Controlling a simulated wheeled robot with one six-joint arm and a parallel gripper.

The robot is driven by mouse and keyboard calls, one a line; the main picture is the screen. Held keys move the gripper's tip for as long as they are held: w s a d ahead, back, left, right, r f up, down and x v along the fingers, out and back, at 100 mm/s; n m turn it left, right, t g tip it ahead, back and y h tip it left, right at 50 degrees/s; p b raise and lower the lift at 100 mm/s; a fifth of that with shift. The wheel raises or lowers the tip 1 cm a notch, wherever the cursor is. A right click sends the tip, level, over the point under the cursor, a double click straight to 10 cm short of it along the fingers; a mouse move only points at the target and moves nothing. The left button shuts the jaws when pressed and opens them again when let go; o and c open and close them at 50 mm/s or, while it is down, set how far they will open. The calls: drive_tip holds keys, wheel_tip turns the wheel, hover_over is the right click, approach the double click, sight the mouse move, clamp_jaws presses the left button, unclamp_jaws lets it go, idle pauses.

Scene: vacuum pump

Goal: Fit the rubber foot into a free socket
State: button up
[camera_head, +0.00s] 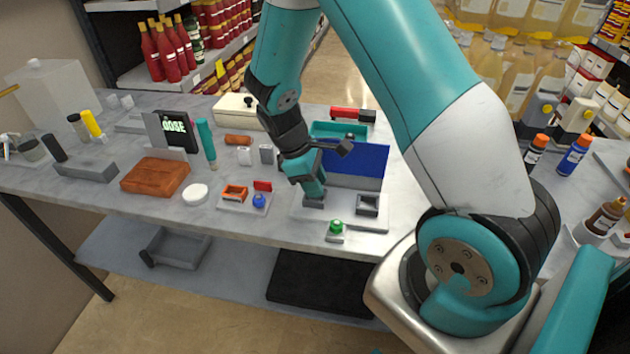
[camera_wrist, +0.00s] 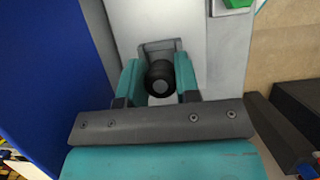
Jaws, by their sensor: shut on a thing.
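My gripper (camera_wrist: 160,82) has two teal fingers shut on the rubber foot (camera_wrist: 159,76), a short black round piece with a paler grey end. In the wrist view, a grey square socket (camera_wrist: 162,46) shows around and beyond the foot, its far wall visible. Whether the foot is above it or partly inside, I cannot tell. In the head view my gripper (camera_head: 313,188) is low over the left socket (camera_head: 314,201) on a light grey plate (camera_head: 340,215). The foot is hidden there. The right socket (camera_head: 367,205) is a dark-rimmed square that looks empty.
A blue panel (camera_head: 358,163) stands upright behind the plate, close to my gripper. A green knob (camera_head: 335,226) is at the front. A small tray with a blue knob (camera_head: 259,200) and an orange-rimmed box (camera_head: 235,192) lies left. A teal bin (camera_head: 338,129) is behind.

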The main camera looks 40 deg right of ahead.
drive_tip(key=shift+f, duration=0.1)
drive_tip(key=shift+f, duration=0.25)
drive_tip(key=o, duration=1)
